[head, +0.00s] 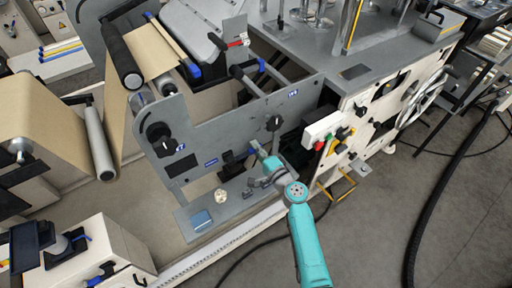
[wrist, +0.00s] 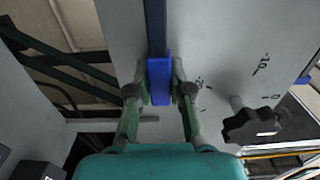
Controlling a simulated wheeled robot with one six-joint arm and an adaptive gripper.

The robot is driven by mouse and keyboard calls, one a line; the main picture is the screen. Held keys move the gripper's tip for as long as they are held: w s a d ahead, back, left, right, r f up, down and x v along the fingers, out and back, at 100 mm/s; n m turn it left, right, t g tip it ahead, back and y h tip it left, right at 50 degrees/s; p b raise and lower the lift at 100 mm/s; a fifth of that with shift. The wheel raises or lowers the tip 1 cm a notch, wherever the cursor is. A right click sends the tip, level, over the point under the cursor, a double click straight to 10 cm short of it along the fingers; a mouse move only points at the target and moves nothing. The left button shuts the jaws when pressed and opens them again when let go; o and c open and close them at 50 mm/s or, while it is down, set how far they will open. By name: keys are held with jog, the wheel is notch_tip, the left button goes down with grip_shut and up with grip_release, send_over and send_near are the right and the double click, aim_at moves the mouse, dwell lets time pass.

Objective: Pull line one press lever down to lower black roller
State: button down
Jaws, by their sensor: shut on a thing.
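The press lever (wrist: 157,30) is a dark blue bar with a bright blue grip (wrist: 159,82), pointing upward in the wrist view against a grey side plate. My gripper (wrist: 160,92) is shut on the blue grip, with one finger on each side of it. A black roller (head: 121,56) is at the upper left beside the brown paper web. Whether it touches anything below is unclear.
A black knob (wrist: 251,125) sits right of the lever, near printed scale marks. Another black knob (head: 160,139) is on the plate's left. The floor at right is partly clear, with black cables.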

jog(key=shift+f, duration=0.15)
jog(key=c, duration=1)
grip_release()
jog(key=shift+c, duration=0.2)
jog(key=v, duration=1.2)
